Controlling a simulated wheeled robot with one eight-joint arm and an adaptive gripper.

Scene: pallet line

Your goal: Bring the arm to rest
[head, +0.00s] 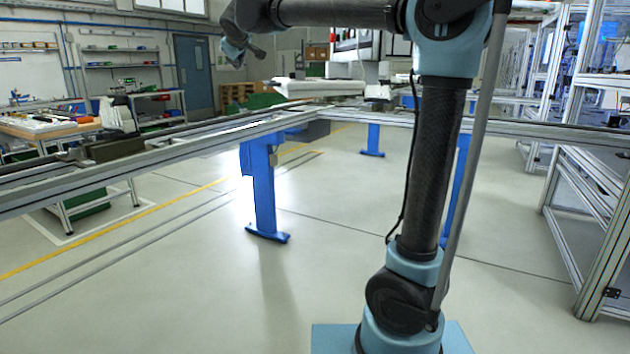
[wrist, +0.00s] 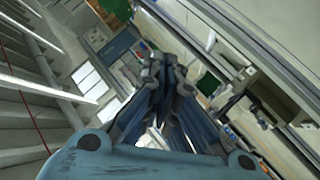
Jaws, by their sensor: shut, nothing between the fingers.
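My arm rises from its base at the lower right in the head view, and its upper link reaches left along the top edge. My gripper (head: 240,52) hangs at the end of that link at the upper left, in the air, small in the picture. In the wrist view the fingers of my gripper (wrist: 166,62) are together with nothing between them. They touch no object that I can see. The top of my wrist is partly cut off by the upper edge of the head view.
A conveyor frame (head: 190,146) on blue legs (head: 262,190) crosses in front of me. A workbench with parts (head: 40,128) stands at the left. Aluminium-framed cells (head: 585,160) stand at the right. The floor (head: 180,290) at the front left is clear.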

